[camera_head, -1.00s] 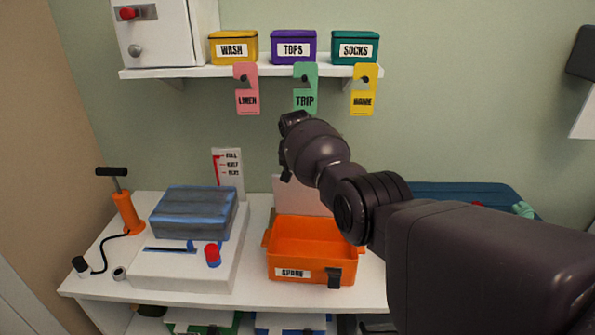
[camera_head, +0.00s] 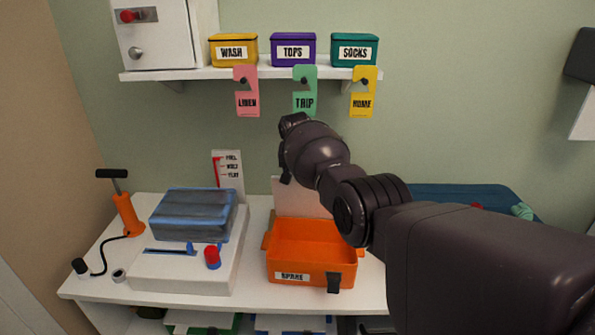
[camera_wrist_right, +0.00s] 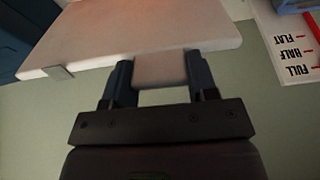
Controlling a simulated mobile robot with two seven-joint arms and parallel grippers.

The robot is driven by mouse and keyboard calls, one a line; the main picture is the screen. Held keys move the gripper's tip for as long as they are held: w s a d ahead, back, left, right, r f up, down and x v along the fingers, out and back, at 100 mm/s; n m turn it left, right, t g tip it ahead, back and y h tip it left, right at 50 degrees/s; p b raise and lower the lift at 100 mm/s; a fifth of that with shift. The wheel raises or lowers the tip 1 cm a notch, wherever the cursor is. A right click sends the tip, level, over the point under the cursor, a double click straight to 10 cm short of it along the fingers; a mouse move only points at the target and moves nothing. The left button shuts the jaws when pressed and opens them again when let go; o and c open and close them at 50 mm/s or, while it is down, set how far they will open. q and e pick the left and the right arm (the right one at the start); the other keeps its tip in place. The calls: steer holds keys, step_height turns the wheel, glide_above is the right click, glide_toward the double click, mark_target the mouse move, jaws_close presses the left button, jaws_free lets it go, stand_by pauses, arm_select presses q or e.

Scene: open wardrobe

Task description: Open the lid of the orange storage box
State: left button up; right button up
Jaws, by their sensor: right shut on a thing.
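The orange storage box (camera_head: 312,278), labelled SPARE, stands on the white counter with its inside showing. A dark latch (camera_head: 334,283) hangs on its front. Its pale lid (camera_head: 293,194) stands raised at the back of the box, partly hidden by my right arm. In the right wrist view the lid (camera_wrist_right: 130,38) is a pale panel with a tab between my fingers. My right gripper (camera_wrist_right: 158,75) is shut on this tab. In the head view that gripper is mostly hidden behind its own arm. My left gripper is not in view.
A white unit (camera_head: 180,268) with a blue-grey bundle (camera_head: 193,214) stands left of the box, beside an orange pump (camera_head: 127,212). A blue tray (camera_head: 460,195) lies to the right. A shelf (camera_head: 200,73) with small boxes and hanging tags is above.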

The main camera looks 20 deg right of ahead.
steer(key=shift+w+r, duration=0.1)
steer(key=shift+r, duration=0.1)
steer(key=o, duration=1.1)
steer(key=shift+o, duration=1)
steer(key=shift+f, duration=0.1)
steer(key=shift+r, duration=0.3)
steer(key=p+v, duration=0.2)
steer(key=v, duration=0.8)
